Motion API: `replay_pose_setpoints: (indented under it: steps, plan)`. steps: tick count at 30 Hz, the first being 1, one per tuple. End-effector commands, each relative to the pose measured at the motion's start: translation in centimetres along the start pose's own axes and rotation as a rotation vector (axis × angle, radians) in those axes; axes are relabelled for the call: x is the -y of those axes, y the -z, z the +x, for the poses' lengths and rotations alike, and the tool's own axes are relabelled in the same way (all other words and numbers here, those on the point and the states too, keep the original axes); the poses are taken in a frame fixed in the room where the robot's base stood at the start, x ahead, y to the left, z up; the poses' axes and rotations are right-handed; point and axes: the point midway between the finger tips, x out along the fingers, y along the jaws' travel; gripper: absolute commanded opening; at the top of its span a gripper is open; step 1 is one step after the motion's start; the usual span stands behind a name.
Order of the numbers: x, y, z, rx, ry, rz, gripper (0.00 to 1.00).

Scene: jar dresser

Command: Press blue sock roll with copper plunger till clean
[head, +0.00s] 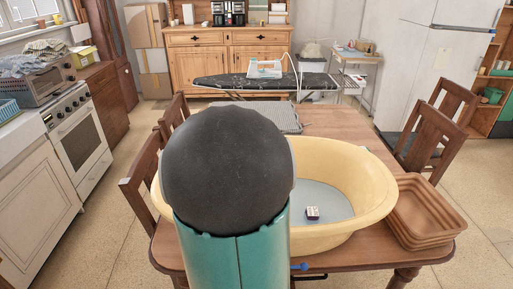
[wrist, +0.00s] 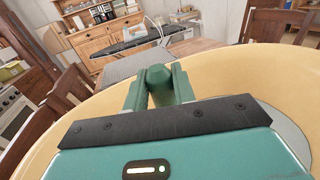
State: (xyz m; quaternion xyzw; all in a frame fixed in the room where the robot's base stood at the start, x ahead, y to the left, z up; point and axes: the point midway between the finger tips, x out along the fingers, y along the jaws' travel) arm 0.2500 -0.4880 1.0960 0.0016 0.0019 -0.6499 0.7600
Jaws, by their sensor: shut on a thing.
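A large yellow basin (head: 345,165) stands on the wooden table, with grey-blue water (head: 330,198) inside. My arm covers its left and middle part in the head view. The basin's rim (wrist: 235,75) also shows in the wrist view. My gripper (wrist: 157,78) is over the basin, its green fingers shut on a dark green handle-like end (wrist: 158,88). What lies below this end is hidden, and no copper shows. No blue sock roll is visible in either view. A small white and dark red block (head: 312,213) is in the basin, right of my arm.
Stacked brown trays (head: 425,212) sit on the table (head: 345,122) right of the basin. A grey folded cloth (head: 285,118) lies behind it. Chairs (head: 140,180) flank the table. A blue-ended thing (head: 299,267) is at the near edge. An ironing board (head: 225,83) stands beyond.

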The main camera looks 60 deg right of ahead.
Motion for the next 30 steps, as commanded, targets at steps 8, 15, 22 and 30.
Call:
replay_pose_setpoints:
  steps: [8,15,22,30]
  plan:
    - [0.0,-0.5,0.0,0.001,0.000,0.002,0.03]
    - [0.0,-1.8,0.0,0.003,0.000,0.002,0.03]
    - [0.0,-3.0,0.0,0.002,0.000,0.002,0.03]
    - [0.0,-3.6,0.0,0.001,0.000,0.000,0.03]
